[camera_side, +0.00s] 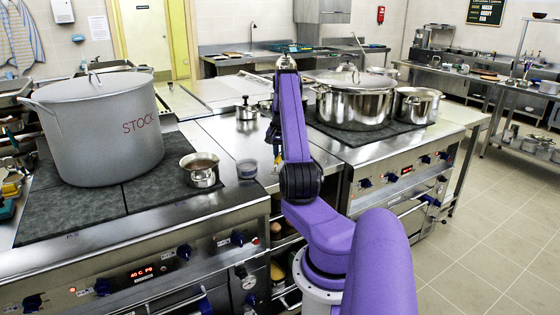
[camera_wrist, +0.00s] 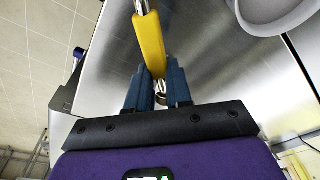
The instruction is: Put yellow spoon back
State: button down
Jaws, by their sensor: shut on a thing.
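My gripper (camera_wrist: 160,78) shows in the wrist view with its two blue fingers closed on the yellow spoon (camera_wrist: 150,42). The spoon's yellow handle runs up and away from the fingers, and its metal shaft leaves the top edge of the picture. A small metal ring or loop shows between the fingers, near the handle's end. The spoon's bowl is out of the wrist view. In the side view my purple arm largely hides the gripper, and I cannot make out the spoon clearly there.
A large stockpot (camera_side: 98,130) marked STOCK and a small saucepan (camera_side: 201,172) stand on the left hob. A shiny pot (camera_side: 352,105) stands on the right hob. A grey round vessel (camera_wrist: 270,12) shows at the wrist view's upper right.

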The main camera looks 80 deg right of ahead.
jog(key=shift+a+f, duration=0.1)
jog(key=shift+f, duration=1.2)
jog(key=shift+f, duration=0.1)
jog(key=c, duration=1)
grip_release()
jog(key=shift+c, duration=0.2)
